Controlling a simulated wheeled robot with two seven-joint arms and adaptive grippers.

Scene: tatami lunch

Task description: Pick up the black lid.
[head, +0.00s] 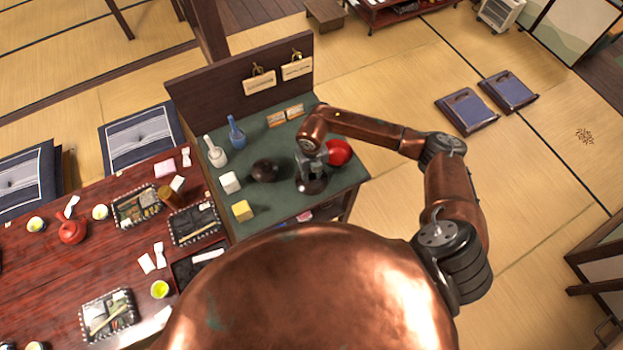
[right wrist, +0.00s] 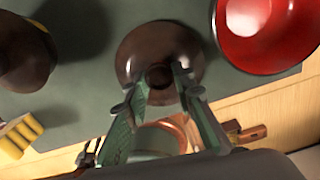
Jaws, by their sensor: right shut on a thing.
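The black lid (right wrist: 160,40) is a dark round dome with a knob, seen near the middle of the right wrist view. In the head view the lid (head: 315,186) is at the right part of the green-topped stand, partly hidden by my gripper. My right gripper (right wrist: 160,82) points down over it, its two fingers shut on the lid's knob from both sides; it also shows in the head view (head: 311,174). I cannot tell whether the lid touches the surface. My left gripper is not in view.
A red bowl (head: 339,152) stands close right of the lid. A dark round object (head: 264,171) is to its left, with a white block (head: 230,182) and yellow block (head: 243,210) beyond.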

